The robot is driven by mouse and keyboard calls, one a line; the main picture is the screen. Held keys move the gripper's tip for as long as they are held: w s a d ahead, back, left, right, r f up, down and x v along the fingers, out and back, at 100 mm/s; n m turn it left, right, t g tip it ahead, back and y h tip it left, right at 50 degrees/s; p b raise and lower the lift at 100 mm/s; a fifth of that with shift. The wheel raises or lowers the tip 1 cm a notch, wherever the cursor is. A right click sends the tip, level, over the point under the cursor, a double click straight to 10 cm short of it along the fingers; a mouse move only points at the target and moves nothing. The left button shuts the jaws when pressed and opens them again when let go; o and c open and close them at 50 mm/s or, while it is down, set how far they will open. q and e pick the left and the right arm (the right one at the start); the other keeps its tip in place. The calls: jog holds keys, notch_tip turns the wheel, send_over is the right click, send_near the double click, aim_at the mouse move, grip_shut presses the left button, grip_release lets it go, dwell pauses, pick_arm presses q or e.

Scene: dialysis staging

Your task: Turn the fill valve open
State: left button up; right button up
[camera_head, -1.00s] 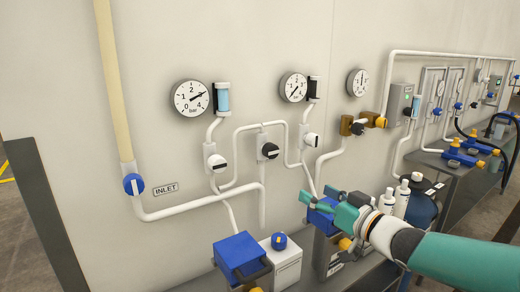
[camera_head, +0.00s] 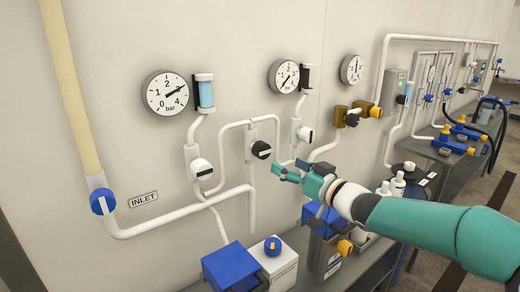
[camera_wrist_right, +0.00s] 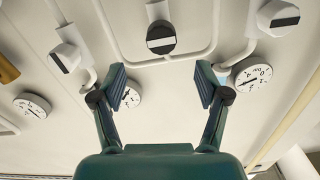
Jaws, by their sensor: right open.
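No label marks which valve is the fill valve. A black knob (camera_head: 261,150) with a pale stripe sits on the pipework, between a white knob (camera_head: 201,169) on its left and another white knob (camera_head: 306,134) on its right. My right gripper (camera_head: 288,169) is open and empty, just right of and below the black knob, apart from it. In the right wrist view the black knob (camera_wrist_right: 161,37) is centred beyond the two spread fingertips (camera_wrist_right: 161,82), its stripe nearly level. My left gripper is not in view.
A blue knob (camera_head: 102,201) sits by the INLET label (camera_head: 143,200). Round gauges (camera_head: 168,92) hang above the pipes. A blue-topped box (camera_head: 235,266) and a white box (camera_head: 277,264) stand below. White bottles (camera_head: 397,185) stand behind my right arm.

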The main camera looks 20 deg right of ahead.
aim_at(265, 153)
jog(key=p+x, duration=0.2)
jog(key=x, duration=0.9)
jog(key=shift+w+a+p, duration=0.15)
jog(key=shift+w+p, duration=0.15)
jog(key=shift+p, duration=0.1)
jog(key=c, duration=1.2)
jog(key=shift+o, duration=0.2)
